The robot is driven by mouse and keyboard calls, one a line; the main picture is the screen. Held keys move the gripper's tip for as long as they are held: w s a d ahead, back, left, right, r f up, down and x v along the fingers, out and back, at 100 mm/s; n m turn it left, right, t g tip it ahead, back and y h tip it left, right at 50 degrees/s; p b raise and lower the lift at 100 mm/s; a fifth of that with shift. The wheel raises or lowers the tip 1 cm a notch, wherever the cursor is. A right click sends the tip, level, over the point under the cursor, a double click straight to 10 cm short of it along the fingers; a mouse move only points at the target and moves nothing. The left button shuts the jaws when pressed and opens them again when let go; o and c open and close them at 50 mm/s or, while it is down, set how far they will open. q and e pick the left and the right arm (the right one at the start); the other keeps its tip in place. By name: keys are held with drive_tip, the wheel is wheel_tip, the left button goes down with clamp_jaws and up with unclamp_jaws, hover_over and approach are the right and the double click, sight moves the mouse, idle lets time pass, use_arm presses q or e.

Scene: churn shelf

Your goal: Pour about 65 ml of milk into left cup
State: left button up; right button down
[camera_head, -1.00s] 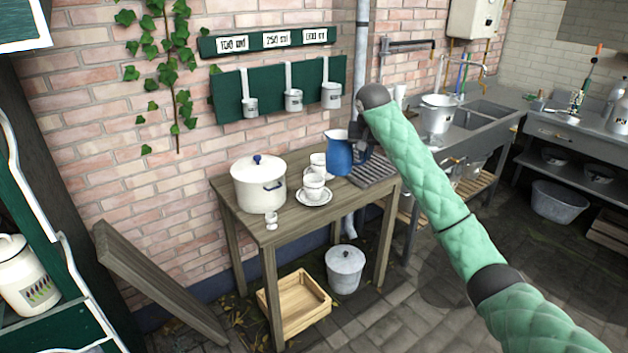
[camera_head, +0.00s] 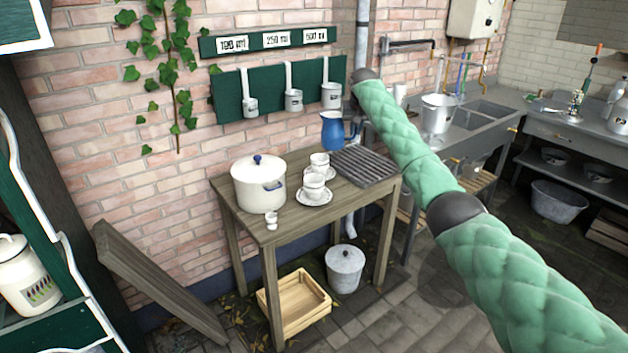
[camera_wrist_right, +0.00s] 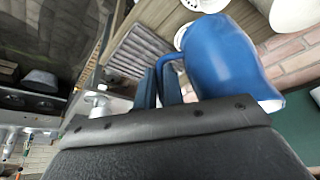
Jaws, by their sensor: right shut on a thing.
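A blue jug (camera_head: 332,131) is held in the air above the back of the wooden table, roughly upright. My right gripper (camera_head: 352,127) is at its right side, mostly hidden by my arm. In the right wrist view the two fingers (camera_wrist_right: 160,85) are shut on the handle of the jug (camera_wrist_right: 220,60). The milk inside cannot be seen. White cups stand on the table: a front one (camera_head: 313,182) on a saucer (camera_head: 314,198) and one behind it (camera_head: 319,160). They overlap in view, and their contents are not visible. My left gripper is not in view.
A ridged grey drainer (camera_head: 364,167) lies at right. Measuring ladles (camera_head: 293,101) hang on the wall behind.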

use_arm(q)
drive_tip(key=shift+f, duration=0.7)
use_arm(e)
drive_tip(key=d+f+n+y, duration=0.1)
drive_tip(key=f+n, duration=0.3)
drive_tip(key=f, duration=0.6)
drive_tip(key=d+f+n+g+y, duration=0.1)
drive_tip(key=d+f+n, duration=0.3)
drive_tip(key=f, duration=0.7)
drive_tip(key=shift+f+n+y, duration=0.25)
drive_tip(key=shift+n+y, duration=0.05)
drive_tip(key=shift+y, duration=0.2)
